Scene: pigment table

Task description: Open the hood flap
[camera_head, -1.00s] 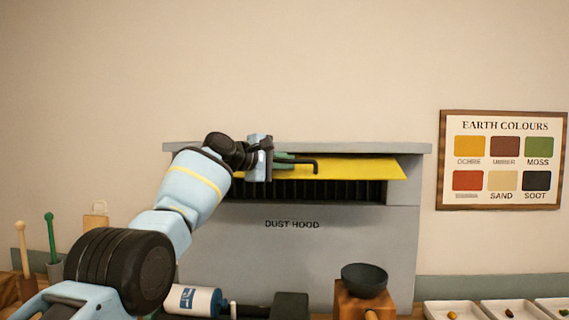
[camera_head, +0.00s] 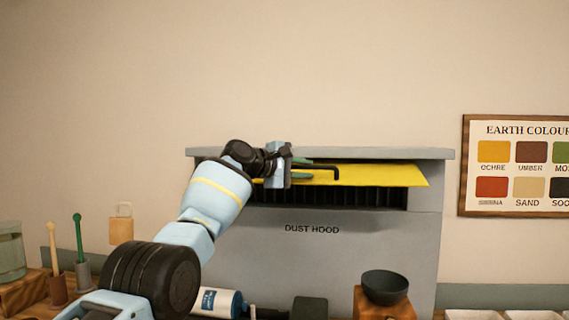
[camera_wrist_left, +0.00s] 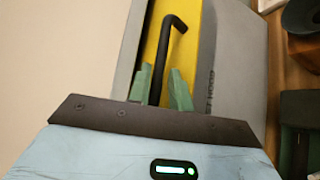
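The hood flap (camera_head: 385,175) is a yellow panel on the front of the grey dust hood (camera_head: 400,230). It stands tilted up under the hood's top edge, with the dark slatted opening (camera_head: 350,196) showing below it. A black bent handle (camera_head: 336,174) sticks out from the flap. My left gripper (camera_head: 308,170) is at the flap's left part, its green fingers on either side of the handle. In the left wrist view the handle (camera_wrist_left: 166,50) runs between the two close-set fingers (camera_wrist_left: 161,85), with the yellow flap (camera_wrist_left: 188,35) behind. My right gripper is not in view.
A dark bowl (camera_head: 385,285) stands on a wooden block at the hood's lower right. A white and blue cylinder (camera_head: 217,302) and a dark box (camera_head: 309,308) are below the hood. Holders with sticks (camera_head: 80,240) and a jar (camera_head: 10,250) stand at left. A colour chart (camera_head: 520,165) hangs at right.

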